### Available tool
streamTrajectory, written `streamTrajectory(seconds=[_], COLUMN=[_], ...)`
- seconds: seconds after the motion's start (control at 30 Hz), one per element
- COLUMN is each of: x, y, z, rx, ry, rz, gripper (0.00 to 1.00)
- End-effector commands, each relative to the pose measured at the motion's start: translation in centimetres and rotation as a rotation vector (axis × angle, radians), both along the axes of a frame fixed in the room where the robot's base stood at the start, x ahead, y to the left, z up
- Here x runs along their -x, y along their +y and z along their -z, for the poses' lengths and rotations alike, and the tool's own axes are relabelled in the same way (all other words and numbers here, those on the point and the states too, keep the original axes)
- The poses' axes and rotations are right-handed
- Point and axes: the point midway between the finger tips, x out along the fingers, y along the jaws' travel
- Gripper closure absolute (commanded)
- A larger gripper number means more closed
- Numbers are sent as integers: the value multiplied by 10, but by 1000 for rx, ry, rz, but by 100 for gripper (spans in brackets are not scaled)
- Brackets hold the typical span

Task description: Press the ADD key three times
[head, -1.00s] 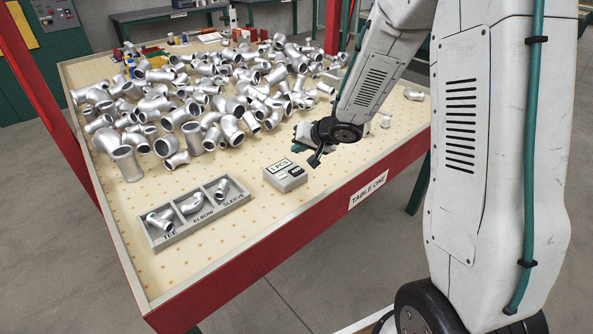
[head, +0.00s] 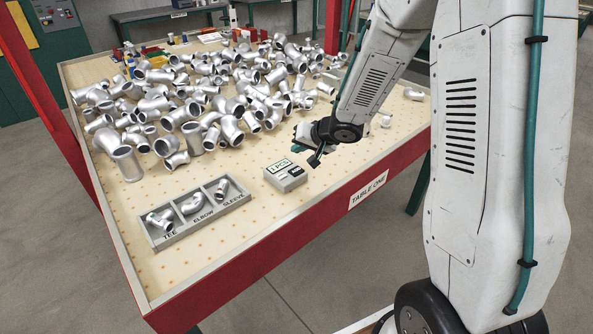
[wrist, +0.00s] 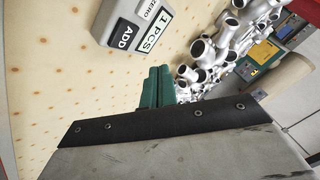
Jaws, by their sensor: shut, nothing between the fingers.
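The grey counter box (head: 285,175) stands on the table near its front edge. Its display reads "1 PCS" (wrist: 154,38) in the wrist view. The black ADD key (wrist: 125,35) and the ZERO key (wrist: 147,9) show beside the display. My gripper (head: 315,157) is above the table, just right of and higher than the box in the head view. In the wrist view its green fingers (wrist: 157,86) are together and empty, apart from the ADD key in the picture. No finger is seen touching the box.
A grey tray (head: 178,241) marked TEE, ELBOW and SLEEVE holds fittings left of the box. Many silver pipe fittings (head: 190,105) are heaped behind it. The table (head: 255,222) is bare around the box and along the front edge.

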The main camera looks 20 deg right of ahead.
Motion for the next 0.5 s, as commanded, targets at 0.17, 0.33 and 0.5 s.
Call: streamTrajectory(seconds=[0.17,0.33,0.5], x=[0,0,0], y=[0,0,0], z=[0,0,-5], rx=[0,0,0], ry=[0,0,-2], rz=[0,0,-2], gripper=[100,100,100])
